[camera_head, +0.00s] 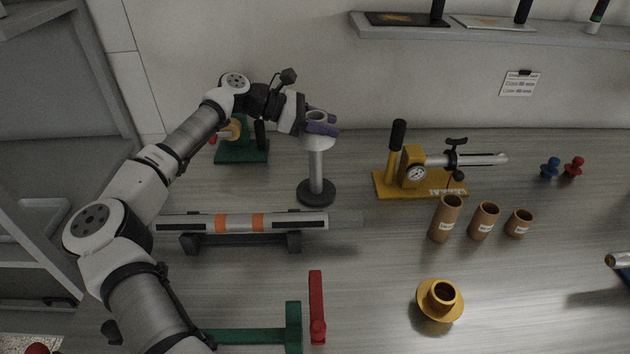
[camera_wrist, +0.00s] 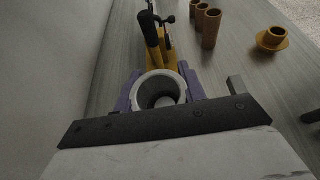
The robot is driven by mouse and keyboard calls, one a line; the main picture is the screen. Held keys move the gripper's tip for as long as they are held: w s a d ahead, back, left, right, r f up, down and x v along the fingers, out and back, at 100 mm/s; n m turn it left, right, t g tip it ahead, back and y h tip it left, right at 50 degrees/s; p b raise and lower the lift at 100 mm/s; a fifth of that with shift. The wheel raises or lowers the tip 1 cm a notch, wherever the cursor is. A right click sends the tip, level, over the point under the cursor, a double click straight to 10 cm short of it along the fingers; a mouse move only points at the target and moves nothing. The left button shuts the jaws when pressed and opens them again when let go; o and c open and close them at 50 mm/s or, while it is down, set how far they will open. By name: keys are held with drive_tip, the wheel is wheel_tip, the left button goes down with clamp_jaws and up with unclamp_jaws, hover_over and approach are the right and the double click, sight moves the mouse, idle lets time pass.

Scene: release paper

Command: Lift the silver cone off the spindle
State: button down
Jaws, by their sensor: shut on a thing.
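The silver cone (camera_head: 318,143) is a pale hollow piece at the top of the spindle (camera_head: 316,172), a grey post on a round dark base. My gripper (camera_head: 320,122) has its purple fingers shut on the cone, one on each side. In the wrist view the cone (camera_wrist: 158,79) is seen from above as a light ring between the fingers of my gripper (camera_wrist: 160,92). A pale round shape shows inside its opening. I cannot tell whether the cone still rests on the spindle or is slightly raised.
A yellow pump-like device (camera_head: 420,185) with a gauge stands to the right. Several brown tubes (camera_head: 445,220) and a yellow flanged piece (camera_head: 425,309) are farther right. A long cylinder (camera_head: 190,223) lies on a dark stand in front. The wall is close behind.

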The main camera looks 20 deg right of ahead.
sight(326, 115)
drive_tip(key=shift+r+p, duration=0.45)
drive_tip(key=shift+r, duration=1.5)
drive_tip(key=shift+r, duration=0.1)
drive_tip(key=shift+r, duration=0.5)
